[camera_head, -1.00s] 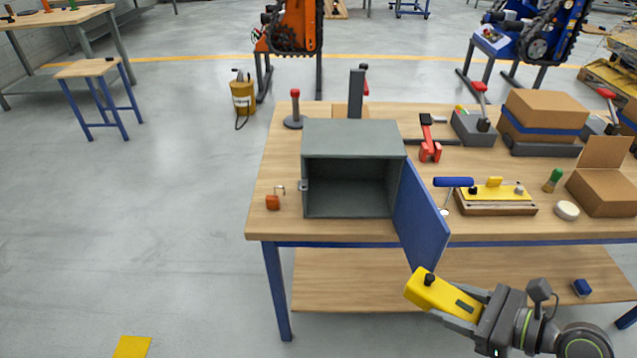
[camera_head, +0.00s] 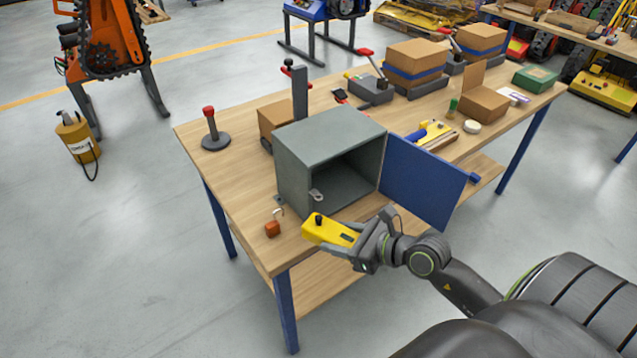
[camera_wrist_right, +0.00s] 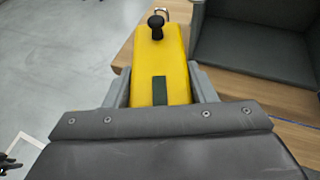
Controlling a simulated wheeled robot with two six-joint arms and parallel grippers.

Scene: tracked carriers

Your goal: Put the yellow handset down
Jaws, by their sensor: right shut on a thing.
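The yellow handset (camera_head: 331,231) is a yellow block with a black knob at its far end and a dark patch on top. My right gripper (camera_head: 359,243) is shut on its near end and holds it near the front edge of the workbench, in front of the grey box. In the right wrist view the handset (camera_wrist_right: 161,65) lies between the two fingers of the gripper (camera_wrist_right: 160,88), knob end pointing away. I cannot tell whether its underside touches the bench.
An open grey box (camera_head: 328,150) with a blue door (camera_head: 424,182) swung right stands on the workbench (camera_head: 240,197). An orange padlock (camera_head: 272,229) lies left of the handset. A red-topped post (camera_head: 212,130) stands at the back left. Bare bench lies left of the box.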

